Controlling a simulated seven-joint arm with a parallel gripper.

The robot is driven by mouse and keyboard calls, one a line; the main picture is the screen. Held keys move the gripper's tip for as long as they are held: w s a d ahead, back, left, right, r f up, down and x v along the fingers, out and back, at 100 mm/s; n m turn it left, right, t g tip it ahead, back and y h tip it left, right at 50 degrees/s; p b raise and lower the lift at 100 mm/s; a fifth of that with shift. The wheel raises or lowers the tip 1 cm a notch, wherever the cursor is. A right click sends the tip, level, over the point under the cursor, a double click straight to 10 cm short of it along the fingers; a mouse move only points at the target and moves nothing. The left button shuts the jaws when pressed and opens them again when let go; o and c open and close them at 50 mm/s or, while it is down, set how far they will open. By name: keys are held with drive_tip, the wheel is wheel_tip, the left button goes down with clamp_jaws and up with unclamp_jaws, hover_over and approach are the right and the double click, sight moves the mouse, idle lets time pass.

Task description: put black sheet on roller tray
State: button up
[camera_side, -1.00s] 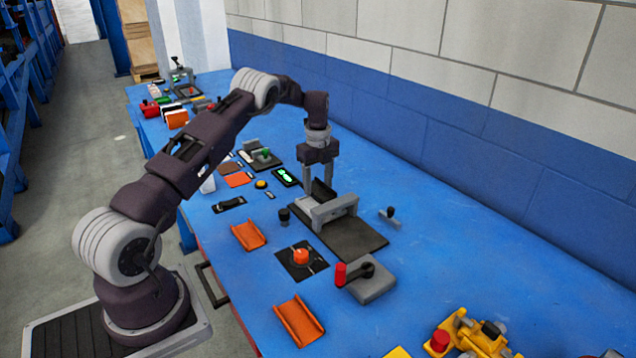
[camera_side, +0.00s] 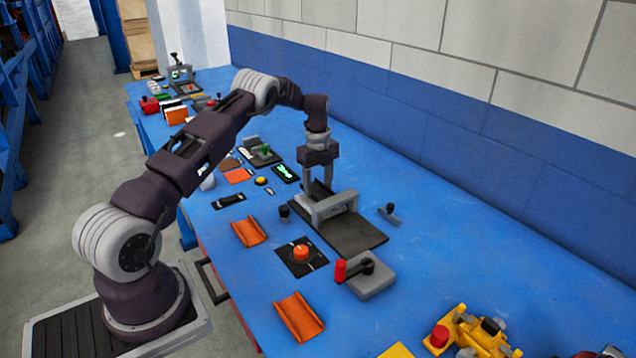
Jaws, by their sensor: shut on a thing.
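The roller tray (camera_side: 352,238) is a flat dark tray on the blue table, with a grey roller frame (camera_side: 330,208) across its far part. My gripper (camera_side: 317,187) points down over the tray's far end, just behind the roller frame. It is shut on the black sheet (camera_side: 318,190), a small dark piece low between the fingers. The sheet is partly hidden by the fingers and the frame. I cannot tell whether it touches the tray.
A black knob (camera_side: 284,213) stands left of the tray, and a small grey handle piece (camera_side: 389,213) lies to its right. A grey block with a red-handled lever (camera_side: 370,278) sits in front. Orange channels (camera_side: 299,317) lie at the near left. The table's right side is mostly clear.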

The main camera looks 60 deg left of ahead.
drive_tip(key=shift+f, duration=0.2)
drive_tip(key=shift+f, duration=0.5)
drive_tip(key=shift+d, duration=0.15)
idle(0.3)
drive_tip(key=shift+d, duration=0.35)
drive_tip(key=shift+f, duration=0.2)
drive_tip(key=shift+d+f, duration=0.1)
drive_tip(key=shift+f, duration=0.2)
idle(0.3)
